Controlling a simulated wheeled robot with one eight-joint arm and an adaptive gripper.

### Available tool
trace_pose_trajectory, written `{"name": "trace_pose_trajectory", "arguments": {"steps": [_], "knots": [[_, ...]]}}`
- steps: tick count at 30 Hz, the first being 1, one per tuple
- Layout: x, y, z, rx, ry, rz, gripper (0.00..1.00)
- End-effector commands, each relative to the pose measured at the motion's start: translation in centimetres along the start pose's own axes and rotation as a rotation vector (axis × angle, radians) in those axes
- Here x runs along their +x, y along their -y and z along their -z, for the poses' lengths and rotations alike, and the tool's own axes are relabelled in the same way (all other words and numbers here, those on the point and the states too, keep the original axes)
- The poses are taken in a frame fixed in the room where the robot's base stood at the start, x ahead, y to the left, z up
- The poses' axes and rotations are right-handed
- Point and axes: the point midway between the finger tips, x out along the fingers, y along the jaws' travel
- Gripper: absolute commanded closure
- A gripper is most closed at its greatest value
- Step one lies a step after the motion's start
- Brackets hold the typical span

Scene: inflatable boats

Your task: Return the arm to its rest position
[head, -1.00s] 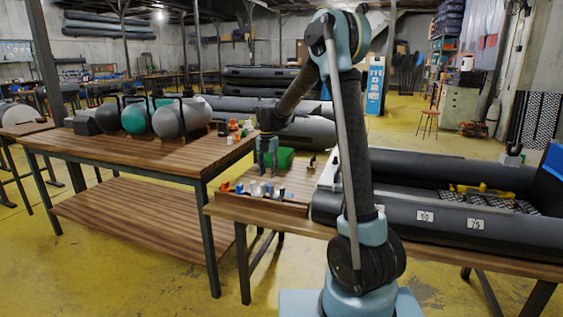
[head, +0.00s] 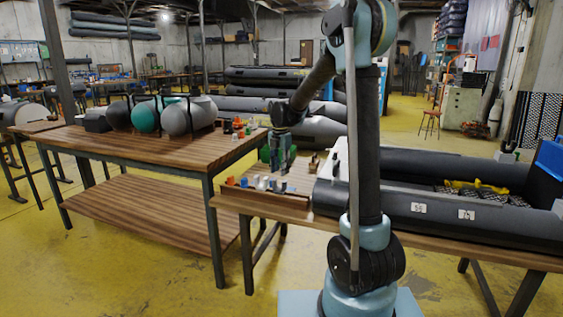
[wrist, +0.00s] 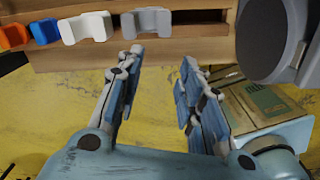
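My arm stands folded upward in the head view, with its forearm sloping down to the left. My gripper (head: 283,172) hangs above the wooden workbench, near the rack of small coloured holders (head: 265,184). In the wrist view my gripper (wrist: 163,65) has its two fingers well apart with nothing between them, only yellow floor behind. The rack's wooden edge (wrist: 130,54) runs across the top of that view, with an orange, a blue, a white and a grey holder (wrist: 147,22) on it. None touches the fingers.
A dark inflatable boat (head: 440,214) lies on the bench to the right of my arm. A wooden table (head: 150,149) with round tanks (head: 195,115) stands to the left. Open yellow floor (head: 120,255) lies in front.

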Motion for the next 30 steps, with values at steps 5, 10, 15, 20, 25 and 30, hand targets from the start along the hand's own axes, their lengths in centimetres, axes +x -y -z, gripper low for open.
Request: {"name": "trace_pose_trajectory", "arguments": {"steps": [5, 10, 15, 20, 25, 30], "knots": [[-1.7, 3.8, 0.7, 0.182, 0.007, -0.010, 0.65], [-3.3, 8.3, 1.9, 0.424, 0.014, -0.027, 0.65], [-4.4, 12.8, 3.3, 0.667, 0.018, -0.044, 0.65], [-4.8, 16.9, 5.0, 0.895, 0.020, -0.063, 0.65], [-4.8, 21.1, 6.9, 1.138, 0.019, -0.083, 0.65], [-4.2, 25.0, 8.9, 1.381, 0.014, -0.106, 0.65]]}}
